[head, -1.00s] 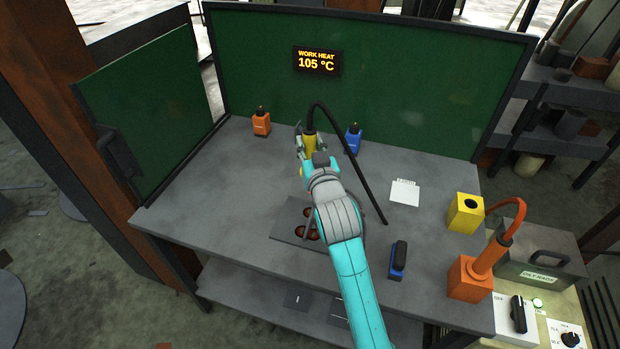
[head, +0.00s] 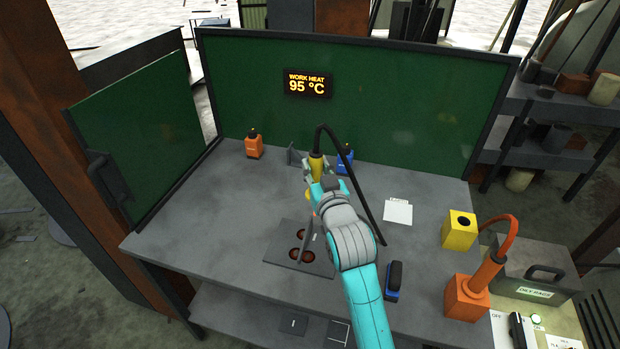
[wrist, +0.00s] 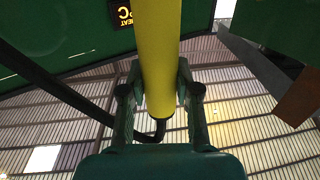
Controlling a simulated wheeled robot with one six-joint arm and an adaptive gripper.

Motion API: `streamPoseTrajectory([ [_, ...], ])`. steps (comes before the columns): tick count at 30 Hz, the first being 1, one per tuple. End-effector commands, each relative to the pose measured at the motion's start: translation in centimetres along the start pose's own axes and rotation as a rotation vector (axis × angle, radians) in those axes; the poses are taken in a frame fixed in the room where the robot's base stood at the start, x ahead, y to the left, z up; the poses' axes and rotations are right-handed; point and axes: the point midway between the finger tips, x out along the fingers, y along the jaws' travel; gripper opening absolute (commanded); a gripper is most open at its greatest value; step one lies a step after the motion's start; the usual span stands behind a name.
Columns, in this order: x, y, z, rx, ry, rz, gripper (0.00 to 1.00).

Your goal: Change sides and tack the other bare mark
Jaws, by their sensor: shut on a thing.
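My gripper (head: 315,178) is shut on a yellow torch (head: 316,161) with a black hose looping from its top. The torch is held upright above the bench, and in the wrist view its yellow body (wrist: 158,60) runs between the two fingers. A flat grey plate (head: 283,257) lies on the bench below and nearer, with dark red-brown round spots (head: 296,254) and a thin grey upright piece (head: 306,243) on it. My arm covers the plate's right part. A small pale mark (head: 318,237) shows beside the upright piece. The torch tip is not clear.
An orange bottle (head: 254,146), a small grey bracket (head: 292,153) and a blue bottle (head: 345,160) stand at the back. A white paper (head: 398,211), a blue-black tool (head: 394,281), a yellow block (head: 459,229) and an orange holder (head: 468,295) are at right. The bench's left side is clear.

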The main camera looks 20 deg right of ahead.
Motion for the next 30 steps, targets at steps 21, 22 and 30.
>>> streamPoseTrajectory([
  [21,0.0,-0.1,6.7,-0.001,0.0,0.0,0.0],
  [22,0.0,-0.1,7.0,-0.001,0.0,0.0,0.0],
  [30,0.0,-0.1,8.1,0.0,0.001,0.0,0.0],
])
